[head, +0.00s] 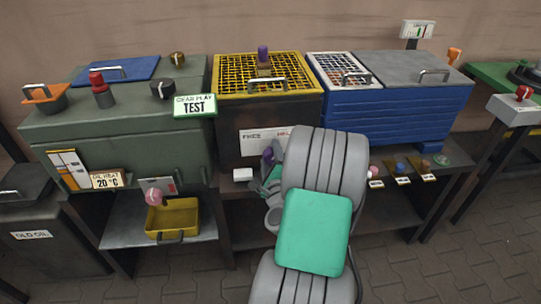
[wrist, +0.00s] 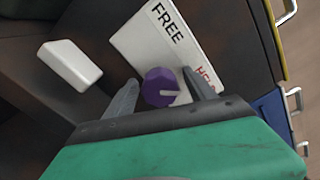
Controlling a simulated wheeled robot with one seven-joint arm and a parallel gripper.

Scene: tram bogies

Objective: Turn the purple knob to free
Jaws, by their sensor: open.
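The purple knob (wrist: 160,87) sits low on the dark front of the middle cabinet, beside a white plate (wrist: 165,38) reading FREE at one end and red letters, partly hidden, at the other. A pale line on the knob points right in the wrist view, toward the red-letter side. My gripper (wrist: 160,80) is open, with one finger on each side of the knob in that view; I cannot tell whether they touch it. In the head view the knob (head: 268,156) shows just left of my arm, which hides part of the plate (head: 262,140).
A white block (wrist: 70,65) is left of the knob. Another purple piece (head: 263,54) stands on the yellow grid (head: 230,70) above. A green box (head: 120,135) is left and a blue box (head: 400,115) right. Small knobs with labels (head: 402,180) line the shelf edge at right.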

